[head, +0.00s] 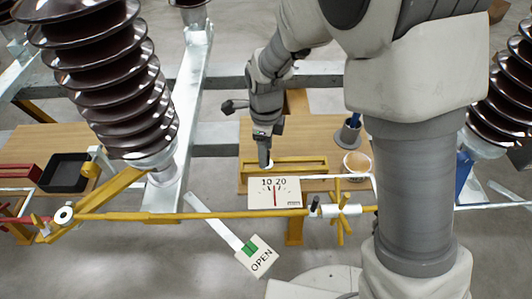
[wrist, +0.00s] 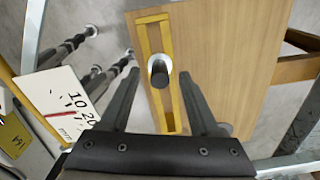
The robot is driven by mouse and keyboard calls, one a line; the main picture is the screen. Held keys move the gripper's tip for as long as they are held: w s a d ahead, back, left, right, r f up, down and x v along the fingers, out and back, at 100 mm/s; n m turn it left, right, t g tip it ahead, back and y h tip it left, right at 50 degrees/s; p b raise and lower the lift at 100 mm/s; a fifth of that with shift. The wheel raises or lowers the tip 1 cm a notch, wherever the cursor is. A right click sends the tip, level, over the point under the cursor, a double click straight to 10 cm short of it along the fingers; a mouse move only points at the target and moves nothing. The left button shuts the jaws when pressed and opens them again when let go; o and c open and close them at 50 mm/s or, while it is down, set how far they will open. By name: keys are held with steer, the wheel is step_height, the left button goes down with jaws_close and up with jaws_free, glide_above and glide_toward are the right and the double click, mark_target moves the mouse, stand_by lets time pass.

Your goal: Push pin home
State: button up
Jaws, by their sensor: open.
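A short round pin (wrist: 158,76) with a dark top and a pale metal collar stands in a yellow slotted frame (wrist: 167,32) in the wrist view. I take it for the task's pin. My gripper (wrist: 159,71) is open, with one finger on each side of the pin in this view. I cannot tell whether the fingers touch it or how deep it sits. In the head view my gripper (head: 265,158) points down over the yellow frame (head: 306,163), and its fingers mostly hide the pin.
The frame lies on a wooden board (head: 325,120). In front stands a dial plate (head: 274,193) marked 10 20. A cup (head: 357,165) and a blue-handled item (head: 349,130) stand right of the frame.

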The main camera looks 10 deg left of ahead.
steer(key=shift+f, duration=0.9)
jaws_close()
steer(key=shift+r, duration=0.1)
steer(key=shift+r+p, duration=2.6)
steer(key=shift+r, duration=0.7)
steer(key=shift+s, duration=0.1)
